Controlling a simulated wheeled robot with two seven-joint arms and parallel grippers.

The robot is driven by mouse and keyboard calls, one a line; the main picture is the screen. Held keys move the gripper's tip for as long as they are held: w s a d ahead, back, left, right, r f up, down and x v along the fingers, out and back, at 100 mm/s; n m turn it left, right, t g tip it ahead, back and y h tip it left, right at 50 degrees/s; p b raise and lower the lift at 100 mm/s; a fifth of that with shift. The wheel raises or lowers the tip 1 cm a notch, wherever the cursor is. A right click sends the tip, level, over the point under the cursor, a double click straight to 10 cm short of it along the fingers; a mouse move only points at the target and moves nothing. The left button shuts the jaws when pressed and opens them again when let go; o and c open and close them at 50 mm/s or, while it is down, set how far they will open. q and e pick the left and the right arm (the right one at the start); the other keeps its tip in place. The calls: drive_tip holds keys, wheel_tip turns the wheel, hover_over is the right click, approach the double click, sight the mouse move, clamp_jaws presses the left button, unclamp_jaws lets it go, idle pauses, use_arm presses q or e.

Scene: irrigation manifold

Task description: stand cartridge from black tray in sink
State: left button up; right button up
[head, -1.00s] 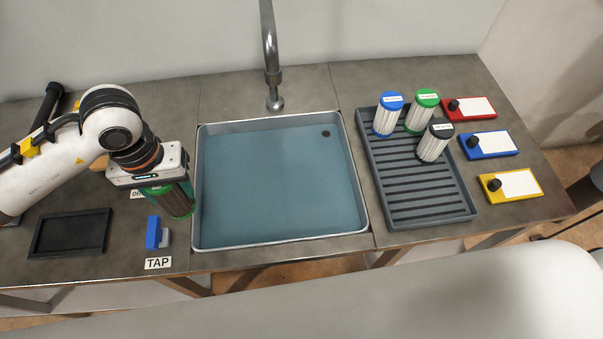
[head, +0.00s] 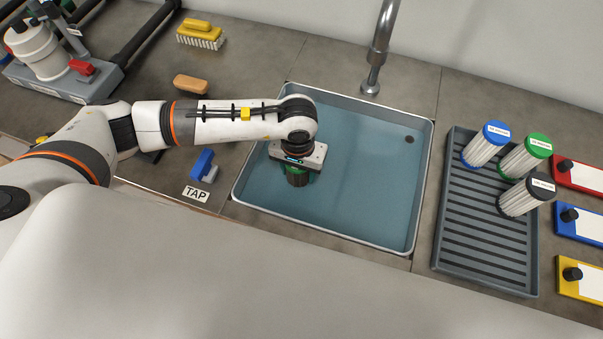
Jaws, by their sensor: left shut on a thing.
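My left gripper (head: 297,166) is over the left part of the sink (head: 350,215), pointing down. It is shut on a dark cartridge with a green cap (head: 297,180), held upright under the jaws. The gripper body hides most of the cartridge, and I cannot tell whether its foot touches the sink floor. The sink holds bluish water or has a blue floor, with a dark drain hole at the back right. The black tray is hidden behind my arm. My right gripper is not in view.
A grey ribbed rack (head: 486,225) on the right holds white cartridges with blue (head: 485,145), green (head: 525,157) and black (head: 526,195) caps. The faucet (head: 378,55) stands behind the sink. A blue tap lever (head: 203,167) is left of the sink; a brush (head: 201,34) lies further back.

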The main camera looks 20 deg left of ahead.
use_arm(q)
wheel_tip(320, 180, down, 4)
drive_tip(key=shift+r, duration=0.15)
drive_tip(key=shift+f, duration=0.2)
drive_tip(key=o, duration=1)
drive_tip(key=shift+o, duration=0.2)
drive_tip(key=shift+r, duration=0.1)
